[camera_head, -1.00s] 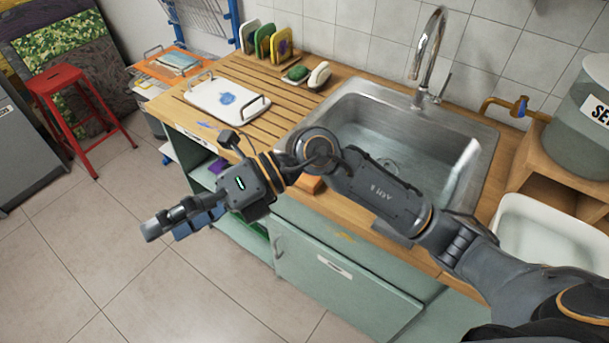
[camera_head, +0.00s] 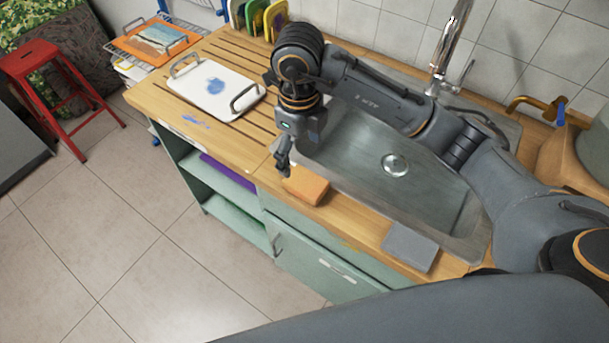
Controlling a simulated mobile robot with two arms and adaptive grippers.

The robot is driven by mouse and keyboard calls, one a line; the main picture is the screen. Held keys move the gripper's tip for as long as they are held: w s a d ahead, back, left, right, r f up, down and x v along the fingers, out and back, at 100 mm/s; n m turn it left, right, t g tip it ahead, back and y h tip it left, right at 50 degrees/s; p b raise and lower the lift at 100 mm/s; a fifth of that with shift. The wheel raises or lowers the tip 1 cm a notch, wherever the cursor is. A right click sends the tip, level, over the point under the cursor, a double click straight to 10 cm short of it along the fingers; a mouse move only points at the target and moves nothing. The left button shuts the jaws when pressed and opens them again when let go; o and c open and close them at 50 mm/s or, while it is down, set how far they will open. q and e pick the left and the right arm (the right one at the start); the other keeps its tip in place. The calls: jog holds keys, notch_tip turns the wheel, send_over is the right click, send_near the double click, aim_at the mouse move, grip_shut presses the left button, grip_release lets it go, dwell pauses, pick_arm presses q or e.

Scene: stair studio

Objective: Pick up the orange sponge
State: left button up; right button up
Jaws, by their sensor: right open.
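The orange sponge (camera_head: 308,186) lies on the wooden counter at the front left edge of the sink. My right gripper (camera_head: 284,170) points down just left of the sponge and close above the counter. It is open, with nothing seen between its fingers. I cannot tell whether a finger touches the sponge. The sponge's far left end is close to or partly behind the gripper. My left gripper is not in view.
The steel sink (camera_head: 385,195) is behind and right of the sponge. A grey flat pad (camera_head: 410,247) lies on the counter to the right. A white tray with handles (camera_head: 205,98) sits on the slatted drainboard. A faucet (camera_head: 447,50) stands behind the sink.

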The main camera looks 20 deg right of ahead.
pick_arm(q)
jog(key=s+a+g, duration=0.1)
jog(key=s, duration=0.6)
pick_arm(e)
send_over(306, 181)
jog(key=f, duration=0.2)
jog(key=a+f+p, duration=0.1)
jog(key=f, duration=0.1)
jog(key=shift+f, duration=0.3)
jog(key=f, duration=0.1)
jog(key=f+p, duration=0.1)
jog(key=f, duration=0.1)
jog(key=shift+d+p, duration=0.3)
jog(key=shift+d, duration=0.05)
notch_tip(306, 181, down, 2)
jog(key=shift+d+f+p, duration=0.15)
jog(key=shift+f+p, duration=0.05)
jog(key=shift+p, duration=0.15)
jog(key=shift+f, duration=0.45)
jog(key=c, duration=0.8)
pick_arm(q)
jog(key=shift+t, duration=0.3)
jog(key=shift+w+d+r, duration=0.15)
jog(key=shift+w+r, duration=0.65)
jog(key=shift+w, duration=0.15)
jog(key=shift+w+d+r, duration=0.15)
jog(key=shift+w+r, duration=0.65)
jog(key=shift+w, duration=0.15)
pick_arm(e)
jog(key=shift+c, duration=0.2)
